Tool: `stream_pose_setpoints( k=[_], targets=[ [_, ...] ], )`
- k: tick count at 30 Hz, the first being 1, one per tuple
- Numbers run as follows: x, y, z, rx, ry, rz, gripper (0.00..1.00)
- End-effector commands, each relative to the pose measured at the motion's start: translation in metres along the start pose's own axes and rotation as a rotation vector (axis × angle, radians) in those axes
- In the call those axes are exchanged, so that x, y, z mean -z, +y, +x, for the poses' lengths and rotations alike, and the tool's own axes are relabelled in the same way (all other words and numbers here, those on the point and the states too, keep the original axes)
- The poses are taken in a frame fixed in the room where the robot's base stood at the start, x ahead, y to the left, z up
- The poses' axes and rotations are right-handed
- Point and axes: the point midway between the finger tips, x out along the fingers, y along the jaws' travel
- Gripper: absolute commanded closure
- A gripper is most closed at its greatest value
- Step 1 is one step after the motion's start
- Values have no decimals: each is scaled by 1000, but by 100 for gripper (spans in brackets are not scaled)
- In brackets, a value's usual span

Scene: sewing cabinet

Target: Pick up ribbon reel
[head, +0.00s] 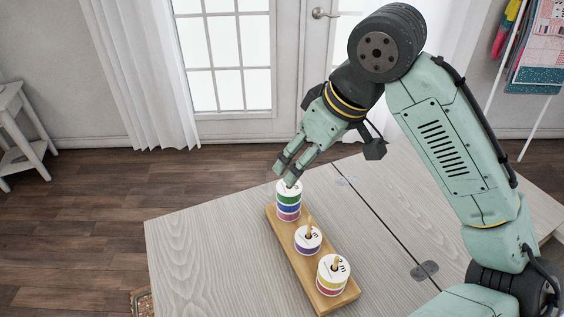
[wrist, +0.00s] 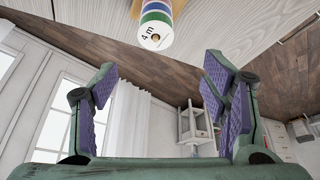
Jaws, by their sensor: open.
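Ribbon reels sit on three pegs of a wooden stand (head: 289,253) on the table. The far stack (head: 289,205) has green, blue and purple bands under a white top. The middle peg holds a reel with a purple band (head: 307,242). The near stack (head: 333,276) shows yellow and pink-red bands. My gripper (head: 286,176) is just above the far stack in the head view, its fingers pointing down-left. In the wrist view the gripper (wrist: 160,90) is open with nothing between its purple pads. The far stack's top (wrist: 153,38), marked "4 m", shows beyond the fingertips, apart from them.
The light wood table (head: 200,262) has free room left of the stand. A seam with metal hinges (head: 425,270) runs right of it. A white side table (head: 25,130) stands at far left. Curtained glass doors (head: 225,60) are behind.

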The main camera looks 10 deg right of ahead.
Motion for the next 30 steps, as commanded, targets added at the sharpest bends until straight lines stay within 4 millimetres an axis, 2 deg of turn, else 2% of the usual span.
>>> stream_pose_setpoints(
  k=[2, 5, 12, 19, 27, 30],
  targets=[
    [-11, 2, -5, 1, -28, 19, 32],
    [-16, 3, 2, 4, -41, 26, 32],
    [-17, 3, 39, 4, -40, 26, 32],
    [-15, 3, 56, 3, -39, 24, 32],
    [-12, 2, 95, 4, -39, 25, 32],
    [-13, 3, 101, 3, -38, 25, 32]
  ],
)
